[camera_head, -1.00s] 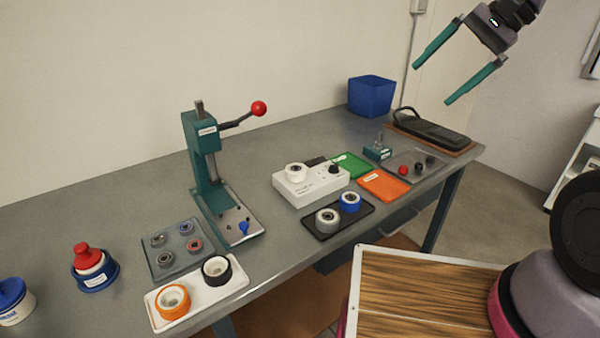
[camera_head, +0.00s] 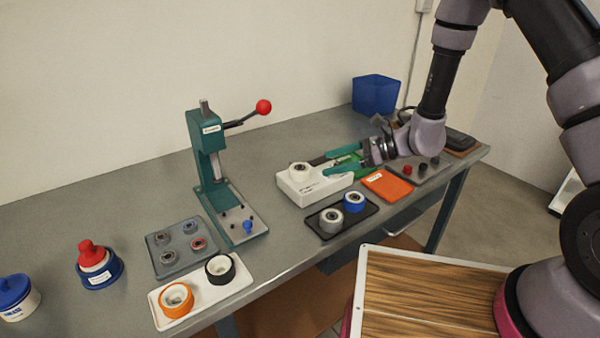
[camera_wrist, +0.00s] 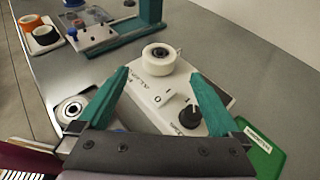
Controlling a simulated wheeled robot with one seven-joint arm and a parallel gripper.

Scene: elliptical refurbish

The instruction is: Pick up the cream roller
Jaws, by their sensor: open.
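The cream roller (camera_head: 299,168) sits on the left part of a white box-shaped device on the bench. In the wrist view the cream roller (camera_wrist: 159,58) stands upright, with a dark bearing in its centre. My gripper (camera_head: 326,164) is open and empty, its green fingers pointing left over the right side of the white device (camera_head: 318,188). In the wrist view my gripper (camera_wrist: 160,80) has its fingers spread to either side of the device, with the roller just beyond the tips, apart from them.
A black knob (camera_wrist: 191,112) and a switch are on the device near my gripper. A black tray (camera_head: 328,234) with grey and blue rollers lies in front. A green press (camera_head: 207,150) stands to the left.

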